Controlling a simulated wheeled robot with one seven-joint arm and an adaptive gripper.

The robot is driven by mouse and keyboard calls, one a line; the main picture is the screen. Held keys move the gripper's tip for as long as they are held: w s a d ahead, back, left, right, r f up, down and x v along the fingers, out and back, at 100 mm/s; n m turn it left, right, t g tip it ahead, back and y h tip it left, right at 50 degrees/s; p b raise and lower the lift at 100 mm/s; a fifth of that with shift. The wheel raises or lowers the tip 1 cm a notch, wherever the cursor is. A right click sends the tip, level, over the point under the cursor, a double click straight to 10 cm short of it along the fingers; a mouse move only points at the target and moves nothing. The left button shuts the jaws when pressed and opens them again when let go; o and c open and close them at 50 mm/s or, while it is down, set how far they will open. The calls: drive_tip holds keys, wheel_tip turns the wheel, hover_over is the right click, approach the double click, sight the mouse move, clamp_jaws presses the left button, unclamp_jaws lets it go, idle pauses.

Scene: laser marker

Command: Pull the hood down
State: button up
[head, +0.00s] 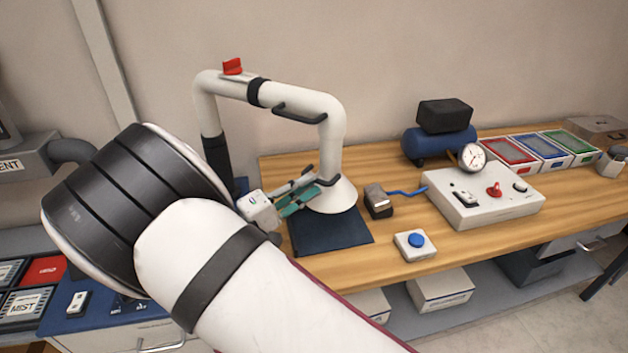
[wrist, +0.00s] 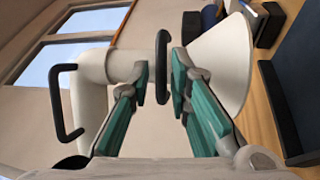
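The white hood (head: 333,196) is a cone at the lower end of a bent white pipe (head: 332,135), over a dark mat (head: 330,240) on the bench. It also shows in the wrist view (wrist: 222,70). A black handle (wrist: 162,65) stands out at the hood's neck. My gripper (head: 318,178) is at this handle, its teal fingers spread. In the wrist view my gripper (wrist: 161,85) has one finger on each side of the handle, with the bar in the gap. Gaps seem to remain beside the bar; contact is unclear.
A second black handle (head: 298,112) is higher on the pipe.

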drive_tip(key=v, duration=0.9)
drive_tip(key=s+d+r+m+g+y, duration=0.1)
drive_tip(key=d+r+g+y, duration=0.2)
drive_tip(key=d, duration=0.4)
drive_tip(key=s+d+r+m+g, duration=0.1)
drive_tip(key=d+r+m+g, duration=0.15)
drive_tip(key=d+g, duration=0.4)
drive_tip(key=s+d+r+g+y, duration=0.1)
drive_tip(key=d+r+g+y, duration=0.15)
drive_tip(key=d, duration=0.65)
drive_tip(key=s+d+r+m+t+y, duration=0.1)
drive_tip(key=s+d+r+y, duration=0.1)
drive_tip(key=s, duration=0.4)
drive_tip(key=s+d+r+m+t+y, duration=0.1)
drive_tip(key=s+d+r+t+y, duration=0.1)
drive_tip(key=s+y, duration=0.3)
drive_tip(key=s+d+r+m+t+y, duration=0.1)
drive_tip(key=s+d+r+y, duration=0.2)
drive_tip(key=s, duration=0.5)
drive_tip(key=shift+d+t, duration=0.3)
drive_tip(key=shift+d, duration=0.35)
